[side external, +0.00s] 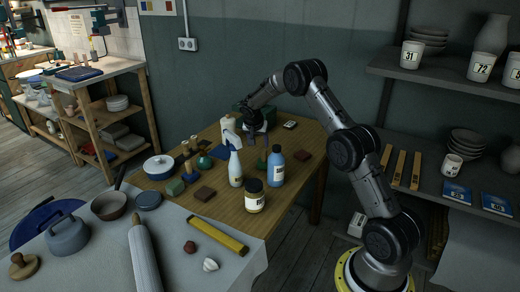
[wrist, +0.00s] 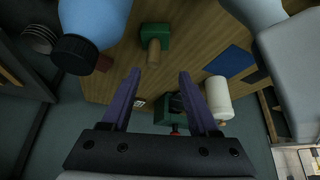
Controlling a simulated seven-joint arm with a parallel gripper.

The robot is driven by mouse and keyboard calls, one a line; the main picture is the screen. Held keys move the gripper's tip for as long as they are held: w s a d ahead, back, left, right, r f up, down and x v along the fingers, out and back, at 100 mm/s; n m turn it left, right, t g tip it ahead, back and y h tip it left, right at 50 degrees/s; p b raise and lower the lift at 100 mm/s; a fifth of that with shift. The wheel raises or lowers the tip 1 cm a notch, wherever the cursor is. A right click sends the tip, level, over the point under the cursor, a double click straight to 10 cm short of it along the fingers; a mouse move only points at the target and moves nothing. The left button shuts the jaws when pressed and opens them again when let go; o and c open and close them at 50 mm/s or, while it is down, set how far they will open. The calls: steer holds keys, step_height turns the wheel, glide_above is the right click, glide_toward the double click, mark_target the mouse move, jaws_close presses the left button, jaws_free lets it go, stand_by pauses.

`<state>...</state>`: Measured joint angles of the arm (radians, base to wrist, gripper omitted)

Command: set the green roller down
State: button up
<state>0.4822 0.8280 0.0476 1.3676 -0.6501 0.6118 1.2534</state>
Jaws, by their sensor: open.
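The green roller (wrist: 154,31), a green block-shaped head with a short wooden handle, shows in the wrist view at the upper middle. It appears to rest on the wooden table, beyond my fingertips and roughly in line with the gap between them; I cannot tell the exact distance. My gripper (wrist: 160,74) is open, with two purple fingers and nothing between them. In the side view my gripper (side external: 253,139) points down over the back of the table, behind the bottles. There I cannot make out the roller for certain, as the bottles stand in front.
A blue bottle (side external: 275,166) and a white spray bottle (side external: 235,167) stand close in front of my gripper. A white cylinder (wrist: 219,98) and a dark green box (wrist: 176,108) are close by. A jar (side external: 254,196) and several blocks crowd the front; the table's right edge is clearer.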

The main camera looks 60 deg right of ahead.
steer(key=s+a+r+n+t+y, duration=0.1)
steer(key=s+a+r+n, duration=0.1)
steer(key=s+a+r, duration=0.35)
steer(key=s+a+r+n, duration=0.2)
steer(key=a+r, duration=0.5)
steer(key=r, duration=0.1)
steer(key=s+a+r+n+t+y, duration=0.1)
steer(key=s+a+r+n, duration=0.15)
steer(key=a+r, duration=0.4)
steer(key=s+a+n+t+y, duration=0.1)
steer(key=s+a+n, duration=0.3)
steer(key=s+a, duration=0.4)
steer(key=s+a+n+y, duration=0.2)
steer(key=s+a, duration=0.6)
steer(key=s, duration=0.9)
steer(key=shift+a+n+t+y, duration=0.3)
steer(key=shift+n+t+y, duration=0.1)
steer(key=shift+n, duration=0.55)
